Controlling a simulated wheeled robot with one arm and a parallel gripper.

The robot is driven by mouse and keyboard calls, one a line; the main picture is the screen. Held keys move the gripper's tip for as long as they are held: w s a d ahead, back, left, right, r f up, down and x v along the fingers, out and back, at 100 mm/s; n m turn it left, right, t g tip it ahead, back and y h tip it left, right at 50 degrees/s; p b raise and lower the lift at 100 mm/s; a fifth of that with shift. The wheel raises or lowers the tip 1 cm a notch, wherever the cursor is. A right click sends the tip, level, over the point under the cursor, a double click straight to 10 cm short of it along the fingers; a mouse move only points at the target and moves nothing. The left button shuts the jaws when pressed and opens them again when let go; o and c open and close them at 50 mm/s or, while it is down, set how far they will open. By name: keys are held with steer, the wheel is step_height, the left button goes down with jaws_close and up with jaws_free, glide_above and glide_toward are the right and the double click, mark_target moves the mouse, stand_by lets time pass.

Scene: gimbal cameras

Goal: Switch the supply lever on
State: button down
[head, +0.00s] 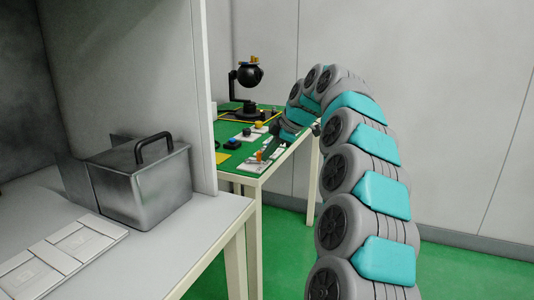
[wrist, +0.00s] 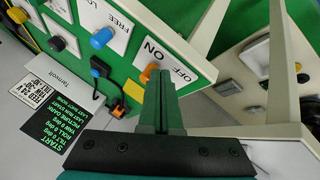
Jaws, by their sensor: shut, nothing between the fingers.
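The supply lever is a small orange lever (wrist: 149,73) on a white plate marked ON and OFF (wrist: 172,58) at the corner of the green-topped table. In the head view the orange lever (head: 260,155) stands at the table's near edge. I cannot tell which marking it points to. My gripper (wrist: 167,72) is shut and empty, its dark green fingers just beside the lever in the wrist view. I cannot tell whether they touch it. The gripper (head: 272,143) also shows in the head view, low over the table by the plate.
A blue knob (wrist: 102,38) on a FREE plate and a black knob (wrist: 57,43) are nearby. A cable with an orange plug (wrist: 118,110) lies close. A black gimbal camera (head: 250,76) stands behind.

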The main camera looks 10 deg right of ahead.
steer(key=shift+a, duration=0.1)
steer(key=shift+s+a, duration=0.1)
steer(key=shift+a, duration=0.6)
